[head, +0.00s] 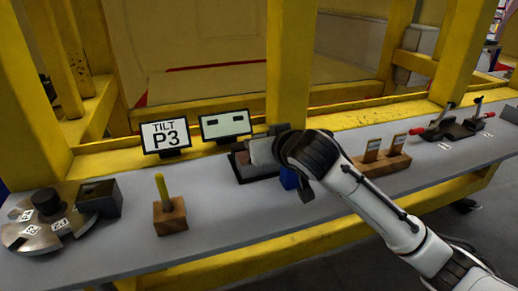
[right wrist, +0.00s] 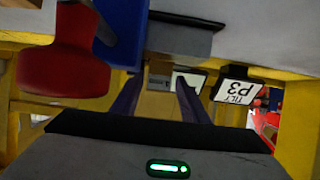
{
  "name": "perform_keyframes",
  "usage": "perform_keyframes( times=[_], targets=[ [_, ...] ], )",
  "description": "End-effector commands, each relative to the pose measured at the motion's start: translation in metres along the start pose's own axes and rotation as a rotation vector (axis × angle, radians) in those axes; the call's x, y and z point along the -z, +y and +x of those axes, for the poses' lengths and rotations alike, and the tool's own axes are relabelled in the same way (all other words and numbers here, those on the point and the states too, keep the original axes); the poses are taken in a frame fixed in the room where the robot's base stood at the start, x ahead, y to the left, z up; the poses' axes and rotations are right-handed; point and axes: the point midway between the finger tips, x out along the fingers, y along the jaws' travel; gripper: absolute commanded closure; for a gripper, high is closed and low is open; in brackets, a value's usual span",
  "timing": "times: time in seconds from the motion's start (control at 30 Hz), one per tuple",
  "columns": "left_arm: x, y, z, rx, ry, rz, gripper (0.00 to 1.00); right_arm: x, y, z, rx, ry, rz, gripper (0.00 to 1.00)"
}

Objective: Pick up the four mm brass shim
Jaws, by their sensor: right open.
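My left gripper is out of view.
A blue block (head: 288,179) stands by the tray. A wooden block with a yellow peg (head: 170,216), a round metal disc (head: 40,235) and a black box (head: 100,198) are left. Red-handled clamps (head: 450,127) lie right. A TILT P3 sign (head: 165,134) stands behind.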

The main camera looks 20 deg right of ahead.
Motion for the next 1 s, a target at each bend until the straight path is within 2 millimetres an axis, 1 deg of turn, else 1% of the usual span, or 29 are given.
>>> perform_keyframes(
  times=[0.1,0.27,0.47,0.5,0.67,0.77,0.87,1.0],
  targets=[
    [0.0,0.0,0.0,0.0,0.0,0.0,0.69,0.0,0.0,0.005,0.001,0.001,0.0,0.59],
    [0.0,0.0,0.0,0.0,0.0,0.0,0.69,0.0,0.0,0.005,0.001,0.001,0.0,0.59],
    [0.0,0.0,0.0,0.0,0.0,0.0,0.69,0.0,0.0,0.005,0.0,0.001,0.0,0.91],
    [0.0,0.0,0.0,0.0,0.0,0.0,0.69,0.001,0.0,0.004,0.001,0.003,0.0,0.94],
    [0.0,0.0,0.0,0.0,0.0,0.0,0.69,0.001,0.0,0.004,0.0,0.002,0.0,0.94],
    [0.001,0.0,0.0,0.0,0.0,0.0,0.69,0.005,0.0,0.002,0.0,0.004,0.0,0.94],
    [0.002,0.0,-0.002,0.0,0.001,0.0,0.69,0.018,0.0,-0.004,0.001,0.007,0.002,0.94],
    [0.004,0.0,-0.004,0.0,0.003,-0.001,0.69,0.045,-0.001,-0.016,0.002,0.007,0.003,0.94]
  ],
)
